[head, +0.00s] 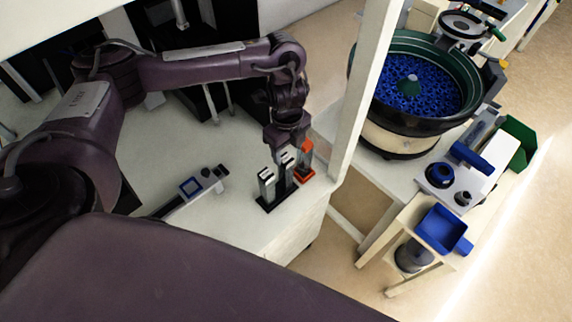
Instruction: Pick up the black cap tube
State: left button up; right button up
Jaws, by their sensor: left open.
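My left gripper (291,148) points down from the purple arm, just above a small rack at the right edge of the white table. It is open, and its fingers are small and partly merge with the things below. The black base (265,205) of the rack carries grey upright pieces (268,188) with black and white tops. An orange holder (305,161) stands at the rack's right end, close to the gripper. I cannot make out clearly which upright piece is the black cap tube. My right gripper is not in view.
A pale post (365,85) rises just right of the rack. A grey fixture with a blue square frame (190,187) lies left of it. Beyond the post stands a bowl feeder (400,130) full of blue parts, with a blue tray (442,229) in front. The table's front middle is clear.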

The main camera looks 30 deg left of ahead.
aim_at(286, 158)
pick_arm(q)
jog(key=shift+a+f, duration=0.1)
jog(key=shift+a, duration=0.35)
jog(key=shift+w+f+b, duration=0.2)
jog(key=shift+f+b, duration=0.25)
jog(key=shift+f, duration=0.55)
jog(key=shift+s+d+f, duration=0.15)
jog(key=shift+s+f, duration=0.05)
jog(key=shift+f, duration=0.45)
notch_tip(286, 158, down, 3)
jog(key=shift+s+f+b, duration=0.1)
jog(key=shift+s+b, duration=0.05)
jog(key=shift+b, duration=0.2)
jog(key=shift+f, duration=0.4)
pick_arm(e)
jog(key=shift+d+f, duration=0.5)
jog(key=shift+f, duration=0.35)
pick_arm(q)
jog(key=shift+c, duration=0.2)
jog(key=shift+r, duration=0.1)
grip_shut()
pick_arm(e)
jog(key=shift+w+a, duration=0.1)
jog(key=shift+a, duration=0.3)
